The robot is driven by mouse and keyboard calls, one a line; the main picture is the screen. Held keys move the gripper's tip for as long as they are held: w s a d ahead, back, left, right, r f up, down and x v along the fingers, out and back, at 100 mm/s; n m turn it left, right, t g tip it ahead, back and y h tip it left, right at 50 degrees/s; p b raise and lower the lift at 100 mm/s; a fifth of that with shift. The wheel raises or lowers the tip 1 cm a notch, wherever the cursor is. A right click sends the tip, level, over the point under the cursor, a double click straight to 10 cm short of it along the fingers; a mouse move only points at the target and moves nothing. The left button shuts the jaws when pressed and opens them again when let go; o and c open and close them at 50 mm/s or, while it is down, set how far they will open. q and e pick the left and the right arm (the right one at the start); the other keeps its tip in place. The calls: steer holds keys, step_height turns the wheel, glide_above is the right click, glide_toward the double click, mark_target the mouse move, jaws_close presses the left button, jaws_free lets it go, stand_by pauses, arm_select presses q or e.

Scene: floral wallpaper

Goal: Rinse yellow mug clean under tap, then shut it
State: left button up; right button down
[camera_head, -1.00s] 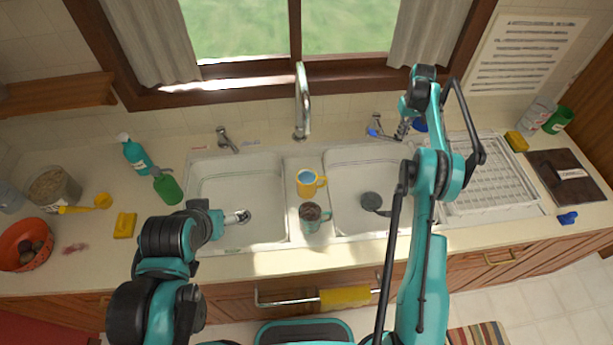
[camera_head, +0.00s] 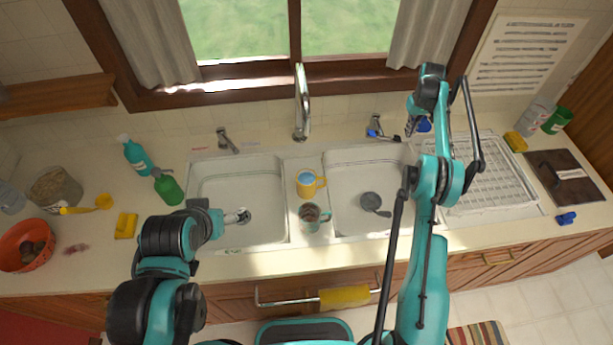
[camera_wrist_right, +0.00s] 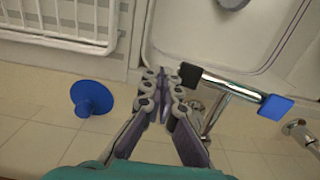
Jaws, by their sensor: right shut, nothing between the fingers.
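The yellow mug (camera_head: 306,188), pale blue inside, stands on the divider between the two sink basins. The tall chrome tap (camera_head: 302,105) rises behind it; no water stream shows. The right tap handle (camera_head: 376,128) has a blue end; in the right wrist view the chrome lever (camera_wrist_right: 233,88) lies just right of my fingertips. My right gripper (camera_head: 410,127) is shut and empty beside this handle, apparently clear of it; it shows in the wrist view (camera_wrist_right: 167,82). My left gripper reaches low over the left basin (camera_head: 250,165); its fingers are not clear.
A teal mug (camera_head: 311,222) stands in front of the yellow one. A dark round strainer (camera_head: 371,202) lies in the right basin (camera_head: 345,165). A white dish rack (camera_head: 490,190) and a blue plunger-like thing (camera_wrist_right: 91,97) are by my right gripper. Bottles stand at left.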

step_height(320, 180, up, 6)
steer(key=p, duration=0.3)
steer(key=shift+r, duration=0.15)
stand_by(0.4)
steer(key=s+a+r+t+b, duration=0.2)
steer(key=s+a+r+b, duration=0.25)
steer(key=a+r, duration=0.45)
steer(key=s+a+r+t+b, duration=0.2)
steer(key=s+a+r+b, duration=0.35)
steer(key=s, duration=0.35)
steer(key=s+a+f+t+b, duration=0.1)
steer(key=s+a+f+b, duration=0.1)
steer(key=s+f, duration=0.3)
steer(key=s+a+f+t+b, duration=0.1)
steer(key=s+a+f+b, duration=0.2)
steer(key=s, duration=1)
steer(key=s+a+f+t+b, duration=0.1)
steer(key=s+a+f+b, duration=0.2)
steer(key=s+f, duration=0.6)
steer(key=shift+s+a+f+m, duration=0.15)
steer(key=shift+s+a+m, duration=0.2)
steer(key=shift+a, duration=0.7)
